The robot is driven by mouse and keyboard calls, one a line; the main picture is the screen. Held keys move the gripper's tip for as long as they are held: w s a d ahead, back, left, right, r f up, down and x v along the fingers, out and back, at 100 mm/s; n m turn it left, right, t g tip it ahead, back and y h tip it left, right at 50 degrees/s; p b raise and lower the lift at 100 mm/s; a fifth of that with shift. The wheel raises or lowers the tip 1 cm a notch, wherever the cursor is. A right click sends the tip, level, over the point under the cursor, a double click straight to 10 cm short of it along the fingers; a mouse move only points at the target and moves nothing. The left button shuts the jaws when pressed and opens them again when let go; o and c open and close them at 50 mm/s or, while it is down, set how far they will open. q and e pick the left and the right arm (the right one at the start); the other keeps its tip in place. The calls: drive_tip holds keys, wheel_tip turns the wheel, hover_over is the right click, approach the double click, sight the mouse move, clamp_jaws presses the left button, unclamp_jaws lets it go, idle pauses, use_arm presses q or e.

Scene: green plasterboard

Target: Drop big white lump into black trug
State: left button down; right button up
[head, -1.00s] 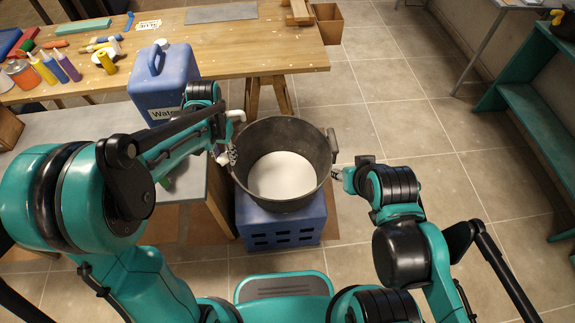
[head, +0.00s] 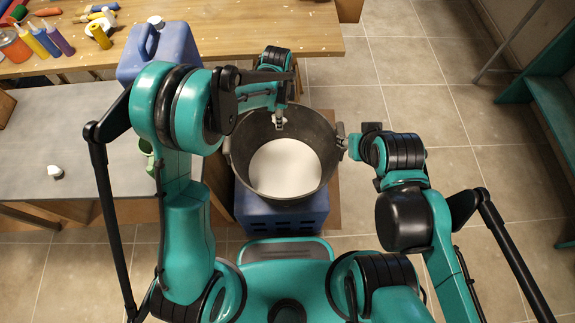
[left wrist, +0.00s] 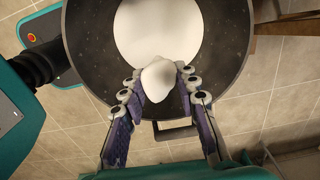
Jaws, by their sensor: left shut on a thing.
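The black trug (head: 236,172) stands on a blue crate, with smooth white material (head: 285,167) in its bottom. My left gripper (left wrist: 158,82) is shut on the big white lump (left wrist: 160,80) and holds it over the trug, as the left wrist view shows. In the head view my left gripper (head: 280,122) is above the trug's far part, and the lump is hard to make out against the white contents. My right gripper (head: 347,145) is at the trug's right handle; its fingers are too small to tell whether they grip it.
A smaller white lump (head: 55,171) lies on the grey bench (head: 90,130) at left. A blue water container (head: 172,50) stands behind it. The wooden table (head: 250,30) at the back holds paint bottles. Tiled floor is open at right.

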use_arm(q)
drive_tip(key=shift+f+b, duration=0.65)
drive_tip(key=shift+f, duration=0.7)
drive_tip(key=c, duration=1.1)
unclamp_jaws()
drive_tip(key=shift+o, duration=0.2)
wheel_tip(320, 180, up, 12)
drive_tip(key=shift+r, duration=0.1)
drive_tip(key=shift+a, duration=0.1)
